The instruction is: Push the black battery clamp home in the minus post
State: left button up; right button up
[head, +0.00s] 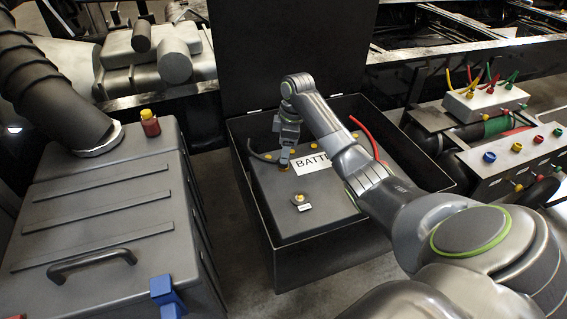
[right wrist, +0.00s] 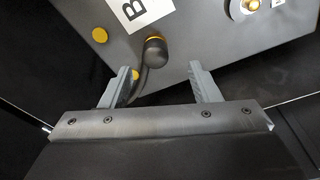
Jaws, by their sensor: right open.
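The black battery clamp (right wrist: 155,50) shows in the right wrist view as a dark rounded body with a yellow-orange ring, with its black cable (right wrist: 141,84) running back between my fingers. In the head view the clamp is mostly hidden by my right gripper (head: 285,161), and the cable (head: 262,157) curves in from the left. My right gripper (right wrist: 162,75) is open, its fingers either side of the cable and short of the clamp. A brass post (right wrist: 251,5) on a grey round base stands apart, beside a small white tag; it also shows in the head view (head: 299,198). I cannot tell whether the clamp sits on a post. My left gripper is out of view.
The grey battery (head: 275,222) lies inside an open black box (head: 335,270) with its lid raised behind. A red cable (head: 366,135) loops on the right. A grey case (head: 95,220) stands left, and terminal boxes (head: 515,155) stand right.

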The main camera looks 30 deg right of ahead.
jog(key=f, duration=0.5)
jog(key=shift+w+f+p, duration=0.1)
jog(key=shift+w+p, duration=0.2)
jog(key=shift+w, duration=0.1)
jog(key=c, duration=0.9)
